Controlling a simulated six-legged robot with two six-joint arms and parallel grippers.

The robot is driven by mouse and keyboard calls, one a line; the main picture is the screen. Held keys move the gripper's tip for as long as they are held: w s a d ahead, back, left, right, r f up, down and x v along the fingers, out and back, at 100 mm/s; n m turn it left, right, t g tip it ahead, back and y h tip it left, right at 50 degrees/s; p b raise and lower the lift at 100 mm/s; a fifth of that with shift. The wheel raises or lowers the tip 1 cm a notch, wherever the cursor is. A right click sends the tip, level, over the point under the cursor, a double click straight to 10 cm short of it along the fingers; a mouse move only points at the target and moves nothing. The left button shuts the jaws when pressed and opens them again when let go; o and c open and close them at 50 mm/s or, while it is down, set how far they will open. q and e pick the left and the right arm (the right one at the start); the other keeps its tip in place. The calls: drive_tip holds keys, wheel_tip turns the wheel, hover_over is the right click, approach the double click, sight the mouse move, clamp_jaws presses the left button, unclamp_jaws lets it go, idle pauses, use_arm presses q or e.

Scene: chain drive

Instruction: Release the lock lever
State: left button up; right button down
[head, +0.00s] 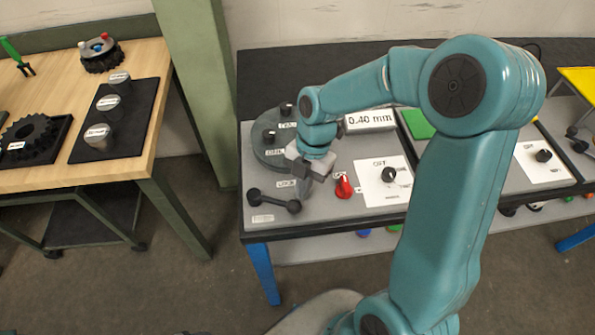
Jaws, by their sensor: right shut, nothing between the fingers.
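A small red lever (343,187), which looks like the lock lever, stands on the grey top of the bench (325,212). A small label sits just above it, too small to read surely. My right gripper (304,188) is just left of the red lever, pointing down over the bench top. It is shut and empty, and appears apart from the lever. It partly covers the grey round disc (268,155) and the bench surface behind it. My left gripper is not in view.
A white dial panel (383,182) is right of the lever, with a 0.40 mm display (369,119) behind. A wooden table (150,130) with gears and a black tray stands at left.

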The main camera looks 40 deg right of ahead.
sight(298, 208)
drive_tip(key=shift+s+a+f+m+t+b, duration=0.1)
drive_tip(key=shift+s+a+m+t+b, duration=0.2)
drive_tip(key=shift+s+a+m+b, duration=0.5)
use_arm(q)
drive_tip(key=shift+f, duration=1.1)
use_arm(e)
drive_tip(key=shift+s+a, duration=0.15)
drive_tip(key=shift+a, duration=0.15)
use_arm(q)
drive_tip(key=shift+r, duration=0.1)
use_arm(e)
drive_tip(key=shift+r, duration=0.2)
